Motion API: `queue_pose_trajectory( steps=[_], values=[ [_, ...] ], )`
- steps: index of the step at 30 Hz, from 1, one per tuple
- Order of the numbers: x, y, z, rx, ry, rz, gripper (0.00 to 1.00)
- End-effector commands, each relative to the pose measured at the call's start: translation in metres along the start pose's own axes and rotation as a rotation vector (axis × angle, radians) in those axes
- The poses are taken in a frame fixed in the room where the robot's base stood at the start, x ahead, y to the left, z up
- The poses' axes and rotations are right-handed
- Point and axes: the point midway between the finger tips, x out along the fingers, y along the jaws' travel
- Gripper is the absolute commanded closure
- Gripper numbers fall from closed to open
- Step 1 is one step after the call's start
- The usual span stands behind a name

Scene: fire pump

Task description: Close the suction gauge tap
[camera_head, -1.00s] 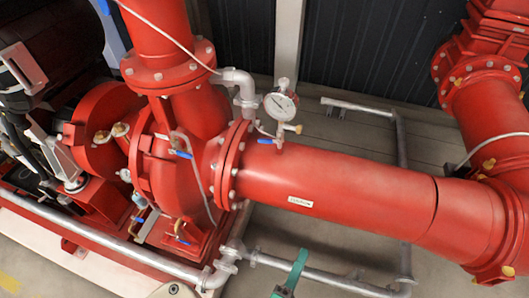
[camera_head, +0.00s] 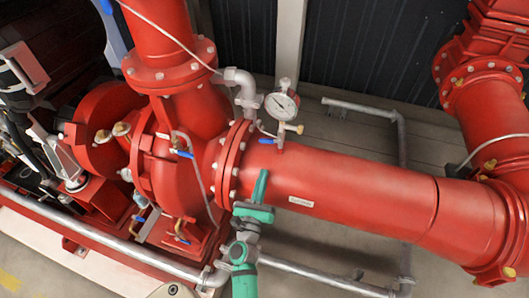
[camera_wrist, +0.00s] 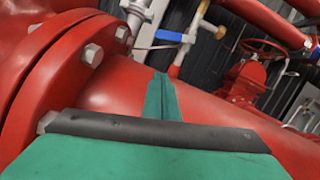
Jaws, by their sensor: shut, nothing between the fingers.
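The suction gauge (camera_head: 282,104) is a round white dial on a short stem above the wide red pipe. Its tap has a blue lever (camera_head: 267,141) that points left, roughly across the stem. In the wrist view the blue lever (camera_wrist: 174,37) shows beyond my fingers, slightly right of them. My green gripper (camera_head: 261,178) is shut and empty, in front of the red pipe near its flange. Its tips point up, below the lever and apart from it. In the wrist view my gripper (camera_wrist: 161,82) has its fingers together; the dial is out of that picture.
The bolted flange (camera_head: 232,165) stands just left of my gripper. A brass fitting (camera_head: 291,128) sticks out right of the gauge stem. A grey pipe (camera_head: 315,272) runs low in front. Open floor lies below the red pipe.

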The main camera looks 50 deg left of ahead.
Motion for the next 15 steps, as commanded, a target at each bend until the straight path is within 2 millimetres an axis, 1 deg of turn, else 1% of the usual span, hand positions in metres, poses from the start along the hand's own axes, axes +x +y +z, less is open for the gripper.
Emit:
queue_pose_trajectory(
  steps=[1, 3, 11, 12, 15],
  values=[
    [0.011, 0.000, 0.001, 0.000, -0.003, -0.002, 1.00],
    [0.024, -0.001, 0.001, 0.000, -0.003, -0.002, 1.00],
    [0.072, 0.000, 0.001, -0.001, -0.002, -0.001, 1.00],
    [0.075, 0.000, 0.004, 0.000, -0.002, -0.001, 1.00],
    [0.075, 0.000, 0.013, 0.000, -0.002, -0.001, 1.00]
  ],
)
